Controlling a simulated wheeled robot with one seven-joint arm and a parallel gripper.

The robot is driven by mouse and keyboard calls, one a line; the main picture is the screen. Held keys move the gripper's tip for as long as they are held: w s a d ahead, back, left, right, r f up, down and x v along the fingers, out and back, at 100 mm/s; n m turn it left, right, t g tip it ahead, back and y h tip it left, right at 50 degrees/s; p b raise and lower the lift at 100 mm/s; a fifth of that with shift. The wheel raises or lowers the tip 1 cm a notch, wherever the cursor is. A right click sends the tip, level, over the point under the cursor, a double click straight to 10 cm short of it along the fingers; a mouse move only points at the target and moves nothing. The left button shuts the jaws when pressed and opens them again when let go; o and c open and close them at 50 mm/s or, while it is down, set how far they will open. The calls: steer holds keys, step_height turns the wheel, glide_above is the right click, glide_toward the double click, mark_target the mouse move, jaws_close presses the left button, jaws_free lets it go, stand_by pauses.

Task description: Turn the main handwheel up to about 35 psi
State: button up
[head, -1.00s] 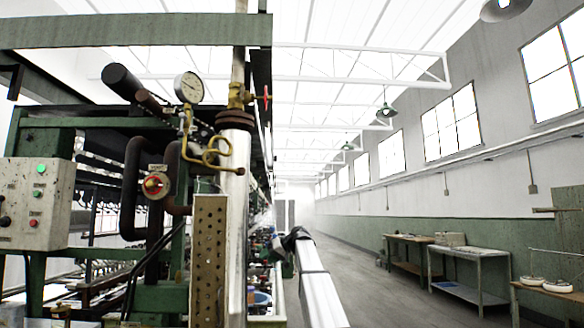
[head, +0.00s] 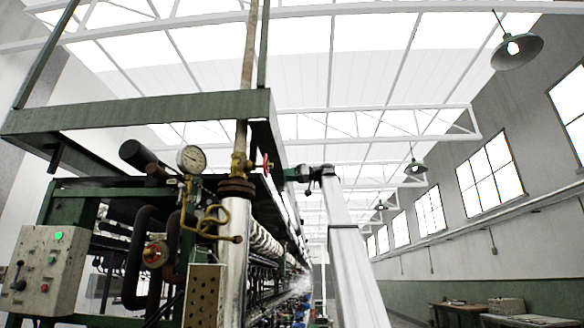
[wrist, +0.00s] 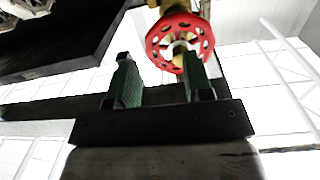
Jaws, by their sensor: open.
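A red handwheel (head: 266,162) sits edge-on on the brass valve (head: 240,165) of the upright pipe in the head view. In the wrist view the same red handwheel (wrist: 158,42) faces me, with round holes in its disc. My gripper (head: 286,174) is open and empty, just right of this wheel and slightly lower. In the wrist view my gripper (wrist: 158,65) has its right finger overlapping the wheel's lower edge; contact cannot be told. The round pressure gauge (head: 192,158) is left of the valve; its reading is too small to make out.
A second red handwheel (head: 154,255) is lower left among dark pipes. A control box (head: 45,270) with buttons stands at far left. A green beam (head: 135,112) crosses above the valve. The right side is open floor, with workbenches (head: 455,315) along the wall.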

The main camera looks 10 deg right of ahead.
steer(key=n, duration=0.1)
glide_toward(269, 166)
steer(key=w, duration=0.2)
steer(key=x, duration=0.7)
steer(key=shift+s+r, duration=0.3)
